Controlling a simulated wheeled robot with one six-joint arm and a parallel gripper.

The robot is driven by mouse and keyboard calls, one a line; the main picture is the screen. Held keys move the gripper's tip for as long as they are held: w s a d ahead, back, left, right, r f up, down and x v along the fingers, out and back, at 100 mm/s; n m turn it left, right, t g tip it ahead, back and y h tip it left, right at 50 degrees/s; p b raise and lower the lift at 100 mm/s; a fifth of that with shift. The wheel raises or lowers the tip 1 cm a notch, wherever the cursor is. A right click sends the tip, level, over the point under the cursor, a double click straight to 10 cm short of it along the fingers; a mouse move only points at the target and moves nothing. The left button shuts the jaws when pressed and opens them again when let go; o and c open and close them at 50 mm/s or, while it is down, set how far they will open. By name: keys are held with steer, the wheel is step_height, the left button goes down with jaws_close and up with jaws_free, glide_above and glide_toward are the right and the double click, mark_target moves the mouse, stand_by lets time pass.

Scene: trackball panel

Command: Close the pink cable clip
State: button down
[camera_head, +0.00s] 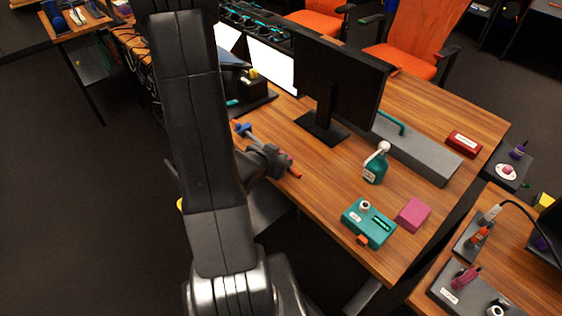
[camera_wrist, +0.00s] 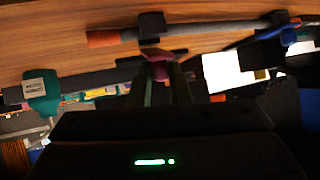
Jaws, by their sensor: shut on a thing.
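The pink cable clip (camera_wrist: 157,54) shows dark pink between my fingertips in the wrist view, near the wooden desk. My gripper (camera_wrist: 160,68) is shut on it. The clip's jaw is mostly hidden by my fingers, so I cannot tell how far open it stands. A dark cable or bar with an orange end (camera_wrist: 103,38) lies just beyond the clip.
A blue clip (camera_wrist: 290,37) sits further along the same edge. A dark block (camera_wrist: 152,25) is on the cable beyond my fingertips.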

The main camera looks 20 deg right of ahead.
steer(key=f+h+b, duration=0.1)
steer(key=b, duration=0.1)
steer(key=a+f+t+h+b, duration=0.1)
steer(key=b, duration=0.2)
steer(key=shift+s+f+b, duration=0.1)
steer(key=shift+s+b, duration=0.05)
steer(key=shift+b, duration=0.15)
steer(key=b, duration=0.1)
steer(key=t+h+b, duration=0.1)
steer(key=b, duration=0.1)
steer(key=shift+s+a+f+n+b, duration=0.1)
steer(key=shift+a+f+n+b, duration=0.05)
steer(key=shift+f+n+b, duration=0.2)
steer(key=shift+r+h+b, duration=0.15)
steer(key=shift+h+b, duration=0.25)
steer(key=shift+b, duration=0.05)
steer(key=c, duration=1.3)
jaws_free()
steer(key=shift+a, duration=0.1)
steer(key=shift+c, duration=0.2)
steer(key=shift+s, duration=0.1)
steer(key=p+v, duration=0.1)
steer(key=v, duration=1.2)
steer(key=shift+s+a, duration=0.25)
steer(key=shift+s, duration=0.05)
steer(key=x, duration=1.2)
steer(key=shift+w+d+b, duration=0.25)
steer(key=shift+w+b, duration=0.05)
steer(key=shift+b, duration=0.15)
